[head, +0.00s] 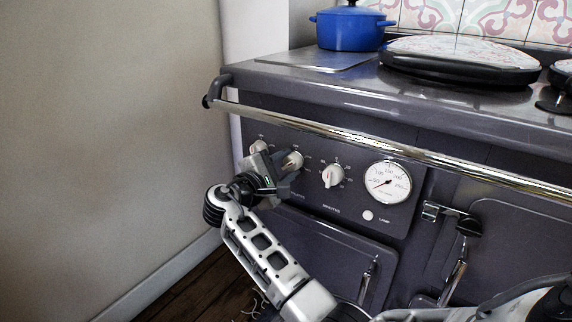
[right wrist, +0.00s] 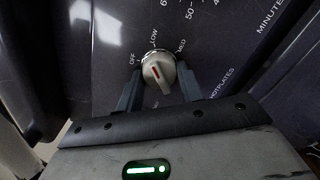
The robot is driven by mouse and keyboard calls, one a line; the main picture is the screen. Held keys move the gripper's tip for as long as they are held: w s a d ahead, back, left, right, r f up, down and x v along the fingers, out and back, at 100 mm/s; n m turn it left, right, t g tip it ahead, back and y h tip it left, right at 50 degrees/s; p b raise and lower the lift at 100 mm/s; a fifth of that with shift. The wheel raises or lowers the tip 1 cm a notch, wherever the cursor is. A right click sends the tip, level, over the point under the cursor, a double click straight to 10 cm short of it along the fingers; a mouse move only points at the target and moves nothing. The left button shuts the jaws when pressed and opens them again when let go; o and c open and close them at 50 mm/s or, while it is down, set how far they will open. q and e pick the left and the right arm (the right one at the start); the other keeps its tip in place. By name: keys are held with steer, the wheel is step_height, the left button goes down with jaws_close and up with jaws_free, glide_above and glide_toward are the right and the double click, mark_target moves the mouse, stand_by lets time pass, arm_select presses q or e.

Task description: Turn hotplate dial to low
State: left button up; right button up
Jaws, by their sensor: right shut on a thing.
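The hotplate dial (head: 293,160) is a pale knob on the front panel of the dark range. In the right wrist view the dial (right wrist: 158,71) has a red mark slanting up and to the left, pointing roughly between the printed OFF and LOW. My right gripper (head: 279,166) is at this dial, and its two fingers (right wrist: 158,84) stand on either side of the knob, shut on it. In the head view the gripper hides part of the panel around the dial. My left gripper is not in view.
A pale dial (head: 258,147) sits to the left and a timer dial (head: 333,175) to the right, near a round gauge (head: 387,189). A metal rail (head: 400,148) runs above the panel. A blue pot (head: 350,29) stands on top. A wall (head: 110,130) is at left.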

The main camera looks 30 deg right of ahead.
steer(key=shift+m, duration=0.8)
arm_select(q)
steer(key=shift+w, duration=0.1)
arm_select(e)
steer(key=shift+m, duration=0.3)
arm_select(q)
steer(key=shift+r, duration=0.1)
arm_select(e)
steer(key=o, duration=1)
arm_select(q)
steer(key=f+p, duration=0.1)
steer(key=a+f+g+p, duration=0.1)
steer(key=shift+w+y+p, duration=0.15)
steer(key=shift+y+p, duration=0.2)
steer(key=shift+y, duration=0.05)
arm_select(e)
steer(key=v, duration=1.6)
